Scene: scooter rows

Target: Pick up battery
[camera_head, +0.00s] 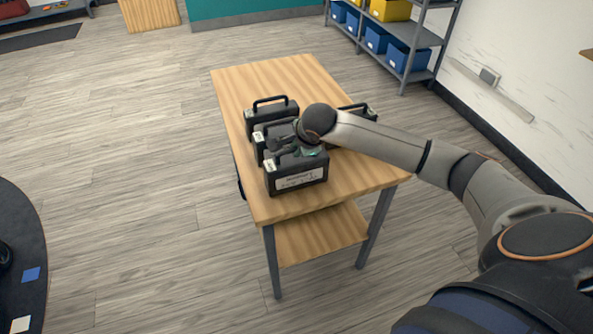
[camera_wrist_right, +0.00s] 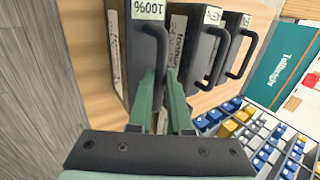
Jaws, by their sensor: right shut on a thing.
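Several black box batteries with top handles stand upright on a wooden table. The front battery (camera_head: 297,176) has a white label on its side. In the right wrist view the nearest battery (camera_wrist_right: 133,48) carries a green-edged "100%" tag. My right gripper (camera_head: 304,153) is at the top of the front battery. Its green fingers (camera_wrist_right: 163,82) are shut on that battery's handle, which they partly hide. The battery looks upright and at table level; I cannot tell whether it touches the top. My left gripper is out of view.
Other batteries stand close behind in a row (camera_head: 270,110), and one is partly hidden behind my right arm (camera_head: 365,110). The wooden table (camera_head: 350,178) is clear at its front right. A shelf with blue bins (camera_head: 400,52) stands at the back right.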

